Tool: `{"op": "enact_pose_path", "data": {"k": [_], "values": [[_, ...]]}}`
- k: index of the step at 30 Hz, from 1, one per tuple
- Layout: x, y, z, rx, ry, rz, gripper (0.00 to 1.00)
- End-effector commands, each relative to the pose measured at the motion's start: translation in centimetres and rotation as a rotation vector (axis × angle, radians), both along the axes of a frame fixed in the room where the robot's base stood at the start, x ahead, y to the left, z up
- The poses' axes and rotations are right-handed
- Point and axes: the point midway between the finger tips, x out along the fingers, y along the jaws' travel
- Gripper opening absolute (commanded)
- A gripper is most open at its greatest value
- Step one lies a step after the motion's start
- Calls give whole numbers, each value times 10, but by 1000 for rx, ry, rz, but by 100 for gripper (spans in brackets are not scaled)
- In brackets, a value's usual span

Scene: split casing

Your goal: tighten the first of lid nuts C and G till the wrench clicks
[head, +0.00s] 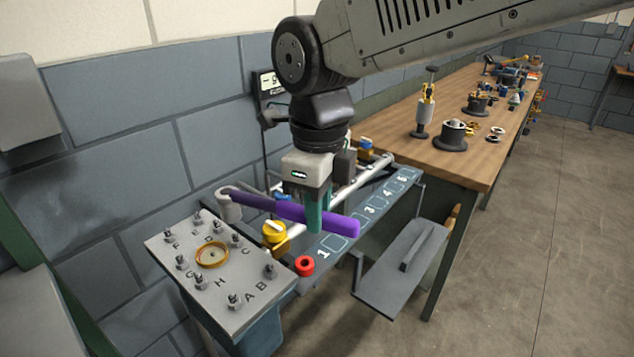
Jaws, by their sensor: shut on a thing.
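My gripper (314,228) is shut on the purple handle (285,208) of a wrench, near its right half. The wrench's grey socket head (230,207) is at the left end, by the far right corner of the lid. The grey lid (218,318) carries several studs with nuts, with letters beside them. Nut C (236,240) stands near the right edge, below the socket in the picture and apart from it. Nut G (182,262) is on the left side.
A gold ring (212,255) lies mid-lid. A yellow-capped part (274,232) and a red ring (305,266) stand right of the lid, by a numbered strip (340,243). A grey tray (400,270) juts out at right. A wooden bench (440,175) with parts stands behind; floor at right is clear.

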Motion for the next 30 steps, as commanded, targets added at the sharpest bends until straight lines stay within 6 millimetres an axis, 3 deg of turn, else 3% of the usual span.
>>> {"op": "enact_pose_path", "data": {"k": [8, 22, 30], "values": [[15, -4, 1, 2, -4, 116, 0], [79, -13, 1, 2, -3, 507, 0], [76, -14, -25, 2, -3, 501, 0]]}}
